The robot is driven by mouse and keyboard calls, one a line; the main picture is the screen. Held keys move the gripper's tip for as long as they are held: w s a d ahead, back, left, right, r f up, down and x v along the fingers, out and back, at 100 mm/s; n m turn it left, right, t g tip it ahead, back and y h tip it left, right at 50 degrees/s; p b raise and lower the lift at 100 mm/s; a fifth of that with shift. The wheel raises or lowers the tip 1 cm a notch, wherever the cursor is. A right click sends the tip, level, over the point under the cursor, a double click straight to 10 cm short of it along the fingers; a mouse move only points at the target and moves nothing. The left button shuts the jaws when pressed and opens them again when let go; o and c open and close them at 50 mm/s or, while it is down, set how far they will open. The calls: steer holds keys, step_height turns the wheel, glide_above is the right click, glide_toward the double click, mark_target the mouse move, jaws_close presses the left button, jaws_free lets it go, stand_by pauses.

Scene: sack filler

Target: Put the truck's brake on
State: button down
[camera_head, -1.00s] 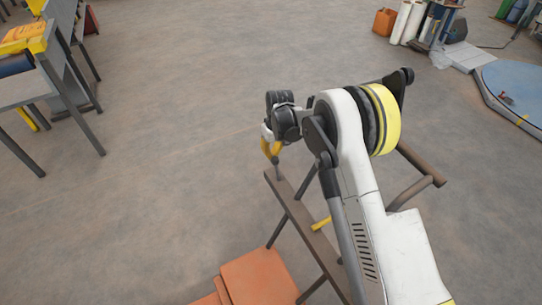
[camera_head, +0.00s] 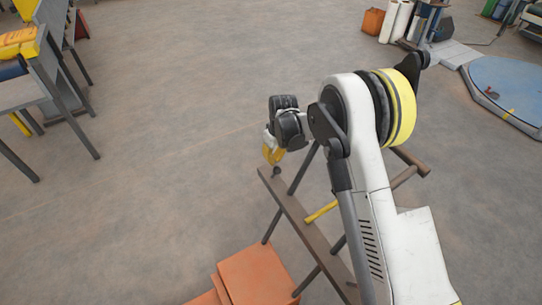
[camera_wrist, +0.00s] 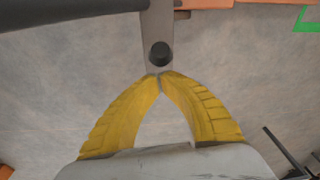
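The truck seems to be the brown metal frame (camera_head: 309,232) under my arm in the head view; my arm hides much of it. A dark round knob (camera_head: 276,171) sits near the far end of its flat bar. The wrist view shows the knob (camera_wrist: 160,54) on the grey bar (camera_wrist: 158,22). A yellow bar (camera_head: 321,211) crosses the frame; I cannot tell which part is the brake. My gripper (camera_head: 272,160) is over the bar's end. Its yellow fingers (camera_wrist: 160,75) meet at the tips, just short of the knob in the picture, with nothing visible between them. Contact with the knob cannot be told.
A grey table (camera_head: 22,88) with yellow and orange items stands at left. A round blue platform (camera_head: 510,88) is at right. The floor left of the frame is open.

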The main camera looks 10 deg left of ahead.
steer(key=shift+s+d, duration=0.25)
steer(key=shift+s, duration=0.1)
stand_by(0.5)
